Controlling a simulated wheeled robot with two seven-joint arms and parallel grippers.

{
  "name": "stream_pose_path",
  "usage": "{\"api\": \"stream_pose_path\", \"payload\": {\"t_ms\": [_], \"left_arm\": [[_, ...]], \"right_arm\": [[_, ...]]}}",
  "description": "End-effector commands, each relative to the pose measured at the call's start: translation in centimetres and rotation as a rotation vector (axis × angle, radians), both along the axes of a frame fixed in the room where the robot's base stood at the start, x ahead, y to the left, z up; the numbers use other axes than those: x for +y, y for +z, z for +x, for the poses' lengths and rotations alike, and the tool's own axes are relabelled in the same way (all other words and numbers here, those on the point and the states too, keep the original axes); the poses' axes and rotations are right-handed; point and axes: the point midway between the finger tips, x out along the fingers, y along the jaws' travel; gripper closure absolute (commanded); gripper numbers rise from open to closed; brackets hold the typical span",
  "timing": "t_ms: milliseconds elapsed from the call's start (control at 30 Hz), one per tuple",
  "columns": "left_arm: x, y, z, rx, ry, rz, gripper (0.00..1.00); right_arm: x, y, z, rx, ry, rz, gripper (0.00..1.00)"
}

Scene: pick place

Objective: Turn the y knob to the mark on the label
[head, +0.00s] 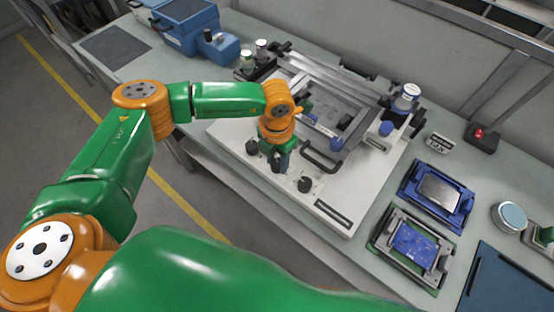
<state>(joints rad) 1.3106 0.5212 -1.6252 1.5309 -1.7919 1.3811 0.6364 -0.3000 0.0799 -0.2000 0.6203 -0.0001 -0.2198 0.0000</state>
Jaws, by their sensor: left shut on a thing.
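The white stencil printer base (225,130) stands on the bench. A row of black knobs lies along its front: one black knob (252,147) to the left of my gripper and another black knob (305,184) to the right. My left gripper (279,166) points down between them, shut on a middle knob that its fingers mostly hide. I cannot tell that knob's angle or read its mark. A dark label plate (333,213) sits at the front right of the base; its text is too small to read. My right gripper is out of view.
A black handle (322,160) and metal frame (335,88) stand close behind the gripper. A blue tray (437,193), a board holder (413,245) and a round tin (509,217) lie to the right. Blue boxes (187,25) stand at the back left.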

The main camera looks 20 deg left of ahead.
Motion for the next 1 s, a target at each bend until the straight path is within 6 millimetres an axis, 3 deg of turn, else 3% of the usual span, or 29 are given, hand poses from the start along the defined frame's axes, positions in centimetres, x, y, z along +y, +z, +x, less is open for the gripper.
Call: {"api": "stream_pose_path", "payload": {"t_ms": [1000], "left_arm": [[0.0,-0.5,0.1,-0.005,-0.899,-0.001,1.0]], "right_arm": [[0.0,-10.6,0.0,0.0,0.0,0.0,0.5]]}}
